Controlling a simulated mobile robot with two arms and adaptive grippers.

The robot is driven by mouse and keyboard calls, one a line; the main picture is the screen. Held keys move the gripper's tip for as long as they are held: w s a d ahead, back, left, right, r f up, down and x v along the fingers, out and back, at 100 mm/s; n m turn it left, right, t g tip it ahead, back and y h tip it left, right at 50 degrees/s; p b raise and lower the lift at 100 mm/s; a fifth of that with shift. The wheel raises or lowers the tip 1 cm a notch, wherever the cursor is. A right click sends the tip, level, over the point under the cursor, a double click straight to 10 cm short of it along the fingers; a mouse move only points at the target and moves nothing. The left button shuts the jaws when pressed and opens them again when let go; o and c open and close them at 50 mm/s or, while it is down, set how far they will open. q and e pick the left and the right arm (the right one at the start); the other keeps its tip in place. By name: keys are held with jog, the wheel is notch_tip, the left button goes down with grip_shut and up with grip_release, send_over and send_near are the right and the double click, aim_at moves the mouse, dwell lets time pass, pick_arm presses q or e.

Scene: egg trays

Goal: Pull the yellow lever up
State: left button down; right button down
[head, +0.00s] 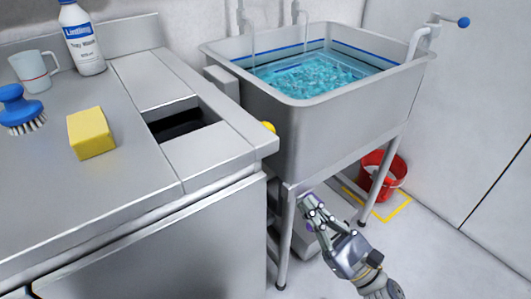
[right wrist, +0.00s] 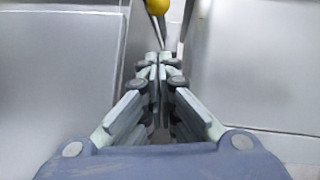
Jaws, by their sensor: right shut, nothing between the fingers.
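The yellow lever shows as a round yellow knob (head: 269,127) between the counter's right edge and the sink. Most of its shaft is hidden in the head view. My right gripper (head: 306,199) is below and to the right of the knob, in front of the sink's legs, and apart from it. In the right wrist view the knob (right wrist: 158,6) is at the top edge, beyond the shut, empty fingertips (right wrist: 158,56). A thin rod runs down from the knob there. My left gripper is not in view.
A metal sink (head: 340,125) with blue water stands on legs right of the counter (head: 120,210). The counter holds a yellow sponge (head: 91,133), blue brush (head: 20,108), jug (head: 34,71) and bottle (head: 82,38). A red bucket (head: 382,181) stands under the sink. Floor at right is clear.

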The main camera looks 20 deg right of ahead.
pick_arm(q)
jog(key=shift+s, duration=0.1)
pick_arm(e)
jog(key=shift+s+d, duration=0.1)
jog(key=shift+s, duration=0.05)
